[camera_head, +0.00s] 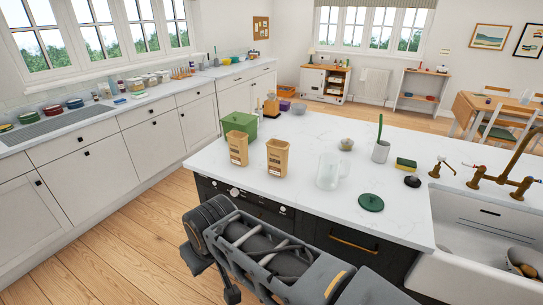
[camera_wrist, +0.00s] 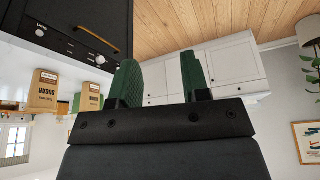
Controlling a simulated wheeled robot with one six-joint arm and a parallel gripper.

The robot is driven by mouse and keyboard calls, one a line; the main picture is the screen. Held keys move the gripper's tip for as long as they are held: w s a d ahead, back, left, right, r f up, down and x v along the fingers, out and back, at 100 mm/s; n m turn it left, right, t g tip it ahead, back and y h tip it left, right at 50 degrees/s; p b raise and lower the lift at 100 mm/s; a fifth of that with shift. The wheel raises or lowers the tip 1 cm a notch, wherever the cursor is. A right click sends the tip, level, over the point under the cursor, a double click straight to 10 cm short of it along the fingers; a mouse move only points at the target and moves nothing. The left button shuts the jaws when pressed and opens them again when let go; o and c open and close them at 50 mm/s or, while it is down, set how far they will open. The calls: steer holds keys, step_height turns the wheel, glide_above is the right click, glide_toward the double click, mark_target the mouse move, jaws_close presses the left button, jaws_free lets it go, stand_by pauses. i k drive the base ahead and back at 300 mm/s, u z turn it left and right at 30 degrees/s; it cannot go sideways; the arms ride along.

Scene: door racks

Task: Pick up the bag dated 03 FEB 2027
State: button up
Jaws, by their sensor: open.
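Two brown paper bags with printed fronts stand upright on the white island top, a left bag (camera_head: 238,148) and a right bag (camera_head: 277,158). The wrist view is upside down and shows both, a larger one (camera_wrist: 43,92) and a smaller one (camera_wrist: 90,97). Dark print that looks like SUGAR is on the larger one; I cannot read a date on either bag. My gripper (camera_wrist: 160,78) is open and empty, with its green fingers apart. It is clear of both bags. In the head view my folded arm is in front of the island and the fingertips cannot be made out.
A green canister (camera_head: 240,125) stands behind the left bag. A clear pitcher (camera_head: 329,171) and a green lid (camera_head: 371,203) are to the right. A white crock (camera_head: 381,151), a sponge (camera_head: 406,164) and the sink (camera_head: 480,226) lie farther right. The island's front-left top is free.

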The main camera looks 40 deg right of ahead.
mark_target(277, 150)
steer(key=z, duration=0.65)
steer(key=i, duration=0.9)
steer(key=z, duration=0.8)
